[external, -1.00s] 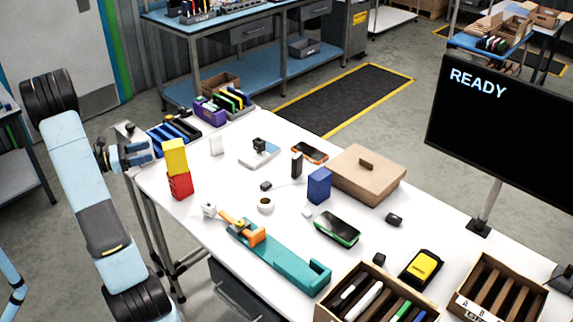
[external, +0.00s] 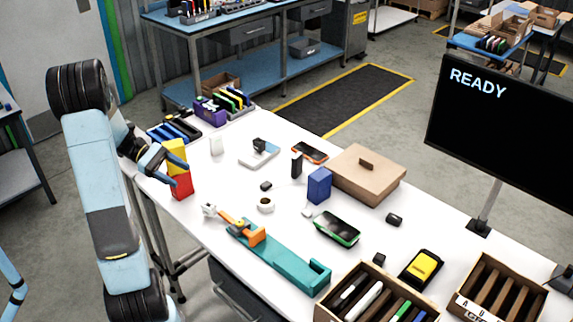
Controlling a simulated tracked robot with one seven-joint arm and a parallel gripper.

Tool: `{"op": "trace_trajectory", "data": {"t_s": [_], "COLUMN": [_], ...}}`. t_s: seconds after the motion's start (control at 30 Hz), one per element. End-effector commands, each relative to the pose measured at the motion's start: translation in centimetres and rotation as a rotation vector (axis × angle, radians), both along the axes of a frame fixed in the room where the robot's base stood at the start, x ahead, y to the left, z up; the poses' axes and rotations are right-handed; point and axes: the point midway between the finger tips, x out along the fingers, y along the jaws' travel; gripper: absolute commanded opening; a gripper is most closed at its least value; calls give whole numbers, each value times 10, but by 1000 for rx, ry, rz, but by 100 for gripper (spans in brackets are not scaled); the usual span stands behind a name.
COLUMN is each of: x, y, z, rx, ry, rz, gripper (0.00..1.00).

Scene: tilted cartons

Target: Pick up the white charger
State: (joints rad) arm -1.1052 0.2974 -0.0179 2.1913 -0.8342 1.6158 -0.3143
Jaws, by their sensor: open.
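A small white block with uneven sides (external: 209,210) lies near the table's left edge and looks like the white charger, though it is too small to be sure. A smaller white piece (external: 307,213) lies near the blue box, and a plain white upright block (external: 216,145) stands farther back. My gripper (external: 178,169) is open at the left edge of the table, its fingers by the yellow box (external: 174,148) and red box (external: 182,186). Whether it touches them cannot be told. It is behind and left of the likely charger, apart from it.
A teal tray with an orange part (external: 285,268) lies in front of the likely charger. A small cup (external: 265,204), blue box (external: 319,185), green-edged phone (external: 337,229) and cardboard box (external: 367,175) stand to the right. Wooden crates (external: 503,290) are at the front right.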

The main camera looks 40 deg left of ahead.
Motion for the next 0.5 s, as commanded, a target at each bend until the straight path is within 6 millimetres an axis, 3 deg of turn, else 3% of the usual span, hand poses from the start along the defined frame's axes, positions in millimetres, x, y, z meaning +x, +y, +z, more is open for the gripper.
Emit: {"op": "trace_trajectory", "data": {"t_s": [0.03, 0.2, 0.33, 0.5], "x": [-2, -23, -41, -59], "y": [-17, -55, -70, -72], "z": [-5, -23, -32, -37], "rx": [46, 193, 285, 383], "ry": [6, 9, -2, -28], "rz": [-112, -499, -807, -1219], "gripper": [64, 64, 64, 64]}}
